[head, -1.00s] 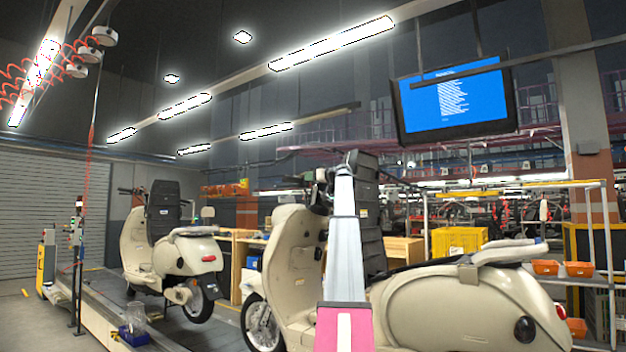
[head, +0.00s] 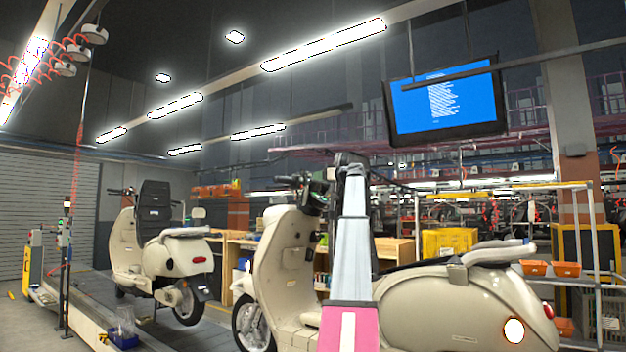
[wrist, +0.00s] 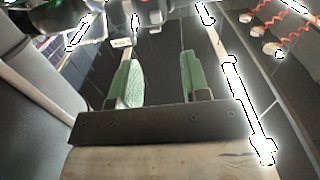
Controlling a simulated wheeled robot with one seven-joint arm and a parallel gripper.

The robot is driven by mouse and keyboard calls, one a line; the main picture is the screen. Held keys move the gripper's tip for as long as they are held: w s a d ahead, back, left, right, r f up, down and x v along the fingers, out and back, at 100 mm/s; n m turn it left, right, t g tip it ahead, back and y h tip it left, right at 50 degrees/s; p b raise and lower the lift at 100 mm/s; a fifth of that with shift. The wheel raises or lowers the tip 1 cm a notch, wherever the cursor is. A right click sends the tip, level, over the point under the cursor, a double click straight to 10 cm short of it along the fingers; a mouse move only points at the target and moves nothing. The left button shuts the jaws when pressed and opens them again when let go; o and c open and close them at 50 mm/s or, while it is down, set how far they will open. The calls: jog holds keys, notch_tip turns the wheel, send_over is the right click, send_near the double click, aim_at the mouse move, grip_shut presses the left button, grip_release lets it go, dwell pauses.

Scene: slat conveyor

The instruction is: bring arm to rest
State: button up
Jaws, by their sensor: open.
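My gripper (wrist: 158,80) shows in the wrist view, with its two green-padded fingers spread wide apart and nothing between them. Beyond the fingers are the dark ceiling and its lights. In the head view my arm rises in the middle, in front of the near cream scooter (head: 455,302), and covers part of it. I cannot make out the fingers in the head view.
A second cream scooter (head: 168,255) stands farther back on the conveyor (head: 85,300) at left. A blue screen (head: 445,100) hangs at upper right. A shelf with orange bins (head: 550,268) stands at right, and a yellow crate (head: 450,242) behind the near scooter.

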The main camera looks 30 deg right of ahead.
jog(key=shift+s+d, duration=0.15)
jog(key=shift+s, duration=0.25)
